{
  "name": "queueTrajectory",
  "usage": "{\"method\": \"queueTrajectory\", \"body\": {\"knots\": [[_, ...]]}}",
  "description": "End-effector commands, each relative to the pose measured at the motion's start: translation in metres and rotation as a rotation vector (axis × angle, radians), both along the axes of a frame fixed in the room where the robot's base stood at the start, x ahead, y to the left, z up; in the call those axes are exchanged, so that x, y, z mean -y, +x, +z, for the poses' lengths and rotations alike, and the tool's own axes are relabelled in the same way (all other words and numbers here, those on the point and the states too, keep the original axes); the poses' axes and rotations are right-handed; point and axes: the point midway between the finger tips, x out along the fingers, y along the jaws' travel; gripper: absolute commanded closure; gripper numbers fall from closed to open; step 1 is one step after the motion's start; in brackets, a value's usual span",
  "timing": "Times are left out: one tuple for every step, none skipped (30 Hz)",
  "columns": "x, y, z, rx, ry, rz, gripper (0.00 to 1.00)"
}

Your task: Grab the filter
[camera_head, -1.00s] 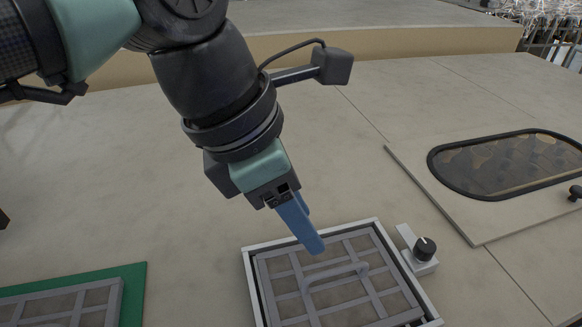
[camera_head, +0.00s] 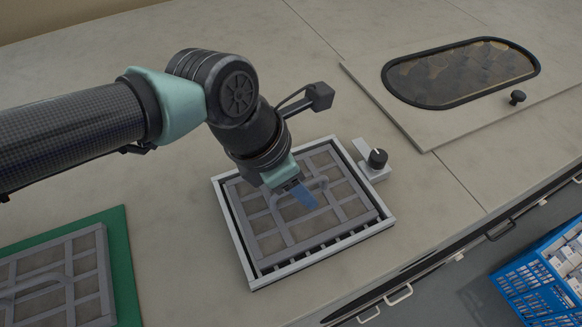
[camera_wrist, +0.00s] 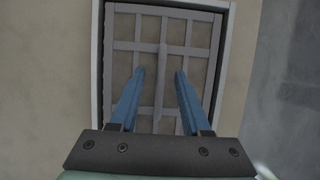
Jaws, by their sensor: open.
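A grey gridded filter (camera_head: 345,194) with a raised loop handle (camera_head: 315,184) sits in a light-rimmed square frame (camera_head: 386,222) on the counter. It also shows in the wrist view (camera_wrist: 142,45). My gripper (camera_head: 303,197) is over this filter, pointing down, its blue fingers by the handle and partly hiding it. In the wrist view the fingers (camera_wrist: 160,74) are apart, with a grey lengthwise bar between them and nothing clearly gripped. I cannot tell how far the fingertips are above the grid. A second gridded filter (camera_head: 88,277) with a handle lies on a green mat (camera_head: 121,247) at left.
A small black dial (camera_head: 377,158) on a light bracket stands right of the frame. A panel with a dark oval window (camera_head: 460,72) and black knob (camera_head: 517,97) lies at upper right. The counter edge and a blue crate (camera_head: 541,282) are at lower right.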

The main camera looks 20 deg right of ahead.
Motion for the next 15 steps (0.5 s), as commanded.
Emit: {"method": "queueTrajectory", "body": {"knots": [[0.0007,-0.0001,-0.0016,-0.001,0.0,0.001,0.53],[0.0008,0.0,-0.0022,0.0,0.0,0.001,0.53],[0.0008,0.0001,-0.0025,0.0,0.0,0.001,0.53],[0.0008,0.0001,-0.0026,0.0,0.0,0.001,0.53],[0.0007,0.0001,-0.0025,-0.001,0.0,0.002,0.53],[0.0007,0.0002,-0.0025,0.0,0.0,0.001,0.53],[0.0007,0.0002,-0.0024,0.0,0.0,0.001,0.53],[0.0007,0.0002,-0.0024,0.0,0.0,0.001,0.58],[0.0006,0.0002,-0.0023,0.0,0.0,0.001,0.65],[0.0006,0.0001,-0.0023,0.0,0.0,0.001,0.71],[0.0006,0.0002,-0.0023,0.0,0.0,0.001,0.76],[0.0006,0.0002,-0.0022,0.0,0.0,0.001,0.83],[0.0006,0.0002,-0.0022,0.0,0.0,0.001,0.89],[0.0006,0.0002,-0.0021,0.0,0.0,0.001,0.94],[0.0006,0.0002,-0.0021,0.0,0.0,0.001,1.0]]}}
